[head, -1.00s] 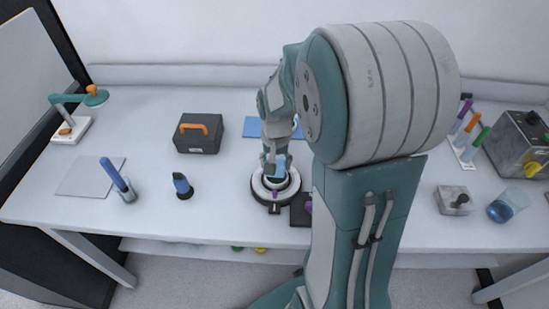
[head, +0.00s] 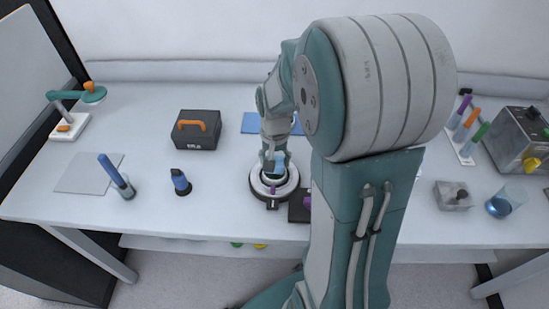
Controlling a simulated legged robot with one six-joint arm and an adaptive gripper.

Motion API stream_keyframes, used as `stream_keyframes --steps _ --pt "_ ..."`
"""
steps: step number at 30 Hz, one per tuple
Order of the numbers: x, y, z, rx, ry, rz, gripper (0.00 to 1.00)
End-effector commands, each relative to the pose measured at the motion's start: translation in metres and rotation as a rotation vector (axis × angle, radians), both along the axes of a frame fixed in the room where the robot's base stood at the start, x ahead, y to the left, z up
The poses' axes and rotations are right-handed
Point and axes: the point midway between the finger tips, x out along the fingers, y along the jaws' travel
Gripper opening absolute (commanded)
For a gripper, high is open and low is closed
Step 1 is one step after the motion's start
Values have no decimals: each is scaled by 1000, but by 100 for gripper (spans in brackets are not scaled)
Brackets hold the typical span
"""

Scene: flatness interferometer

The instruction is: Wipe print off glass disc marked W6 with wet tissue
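My gripper (head: 273,168) reaches down over a round stand (head: 257,190) with a pale ring and dark base, near the table's front middle. A light blue piece (head: 280,159), which looks like the tissue, shows between the fingertips, and the gripper seems shut on it. The fingertips are low inside the ring, and I cannot tell if they touch what lies there. The glass disc is mostly hidden by the gripper. No W6 mark or print can be read.
A dark block (head: 299,207) is close right of the stand.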

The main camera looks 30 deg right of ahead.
Motion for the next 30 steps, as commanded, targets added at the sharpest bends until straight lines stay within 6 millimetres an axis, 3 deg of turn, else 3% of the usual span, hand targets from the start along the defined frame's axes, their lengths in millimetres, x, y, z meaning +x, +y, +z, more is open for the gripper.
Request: stream_keyframes --steps 19,30 --pt "-1 -1 -7 0 0 0 20" --pt "-9 -11 -6 0 0 -1 20"
